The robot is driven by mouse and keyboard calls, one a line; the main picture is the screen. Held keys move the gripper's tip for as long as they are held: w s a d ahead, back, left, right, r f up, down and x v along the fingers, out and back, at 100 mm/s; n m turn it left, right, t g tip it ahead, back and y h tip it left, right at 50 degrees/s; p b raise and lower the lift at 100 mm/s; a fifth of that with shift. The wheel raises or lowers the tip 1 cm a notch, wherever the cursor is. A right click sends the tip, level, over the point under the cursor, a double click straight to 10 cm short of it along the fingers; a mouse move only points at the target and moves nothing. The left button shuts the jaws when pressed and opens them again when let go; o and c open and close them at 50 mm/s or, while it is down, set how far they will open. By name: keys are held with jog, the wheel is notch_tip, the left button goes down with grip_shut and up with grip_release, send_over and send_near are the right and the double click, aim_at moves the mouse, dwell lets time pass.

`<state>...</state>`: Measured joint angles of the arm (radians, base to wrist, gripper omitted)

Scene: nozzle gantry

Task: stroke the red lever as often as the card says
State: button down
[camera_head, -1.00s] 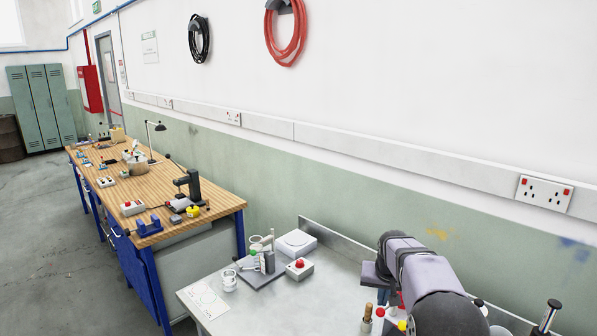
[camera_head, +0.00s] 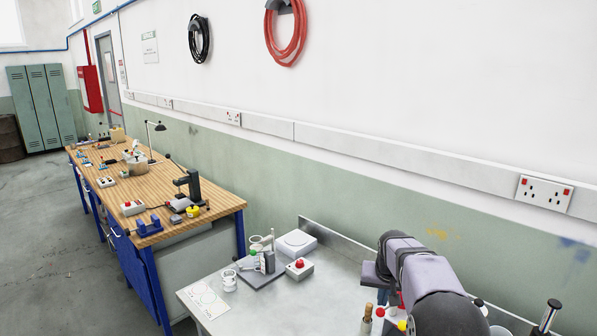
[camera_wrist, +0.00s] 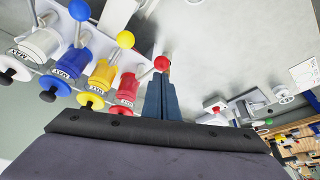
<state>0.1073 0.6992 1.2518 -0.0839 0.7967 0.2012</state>
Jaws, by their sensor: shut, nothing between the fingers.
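The red lever's ball (camera_wrist: 161,63) shows in the wrist view just beyond my shut, empty gripper (camera_wrist: 164,80). The fingertips overlap its lower edge; I cannot tell whether they touch it. Its rod runs left towards the red canister (camera_wrist: 125,93) marked MAX. The card (camera_head: 204,298) lies flat at the metal bench's left front corner, with coloured rings and print too small to read. It also shows in the wrist view (camera_wrist: 305,73).
Yellow (camera_wrist: 101,76), blue (camera_wrist: 69,66) and white (camera_wrist: 38,46) canisters stand in a row beside the red one, with ball levers. The bench middle (camera_head: 320,290) is clear.

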aim_at(381, 311)
jog(key=shift+f, duration=0.15)
dwell(0.3)
jog(key=shift+f+b, duration=1.85)
jog(key=shift+f, duration=0.8)
jog(key=shift+r, duration=0.1)
jog(key=shift+r+p, duration=2.2)
jog(key=shift+r, duration=0.55)
jog(key=shift+r+p, duration=2)
jog(key=shift+r, duration=0.5)
